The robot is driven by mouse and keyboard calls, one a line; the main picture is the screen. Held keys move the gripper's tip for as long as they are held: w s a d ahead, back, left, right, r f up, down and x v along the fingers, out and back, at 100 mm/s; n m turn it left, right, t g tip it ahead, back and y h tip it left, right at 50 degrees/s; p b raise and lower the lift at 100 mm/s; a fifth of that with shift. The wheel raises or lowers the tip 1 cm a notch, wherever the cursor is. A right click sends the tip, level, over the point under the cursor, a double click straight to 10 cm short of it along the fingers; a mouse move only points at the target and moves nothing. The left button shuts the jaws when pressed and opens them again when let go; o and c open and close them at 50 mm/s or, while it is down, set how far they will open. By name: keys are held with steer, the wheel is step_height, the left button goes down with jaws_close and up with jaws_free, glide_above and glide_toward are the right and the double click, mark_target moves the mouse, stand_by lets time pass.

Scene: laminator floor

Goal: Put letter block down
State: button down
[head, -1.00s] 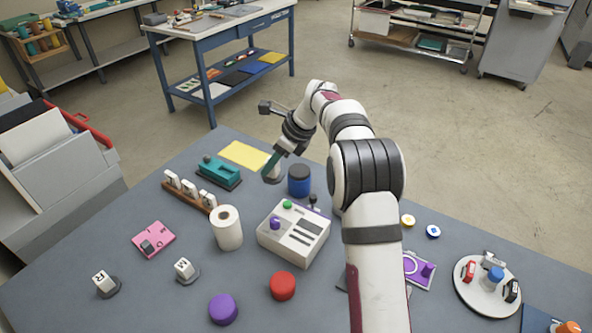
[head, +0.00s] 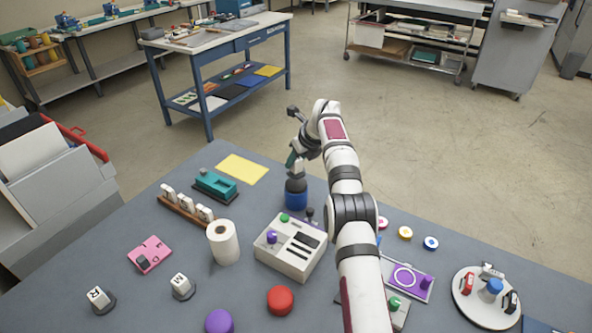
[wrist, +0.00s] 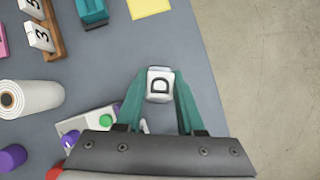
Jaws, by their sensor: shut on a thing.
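My gripper (wrist: 160,95) has teal fingers and is shut on a white letter block (wrist: 159,84) with a black "D" facing the wrist camera. In the head view my gripper (head: 293,158) points down, with the block (head: 298,169) at its tips. The block is over a blue cylinder with a dark top (head: 296,199). I cannot tell whether the block touches that top. In the wrist view the cylinder is hidden behind the block. Two other letter blocks, "R" (head: 98,297) and "M" (head: 181,284), stand on dark round bases at the front left.
A white control box (head: 290,247) with knobs stands just in front of the cylinder. A paper roll (head: 223,243), a wooden rack of number blocks (head: 185,207), a teal device (head: 215,186) and a yellow sheet (head: 243,169) are to the left. Bare table lies around the sheet.

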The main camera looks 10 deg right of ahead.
mark_target(299, 166)
steer(key=shift+f, duration=1.65)
steer(key=shift+f, duration=0.15)
steer(key=c, duration=0.5)
jaws_free()
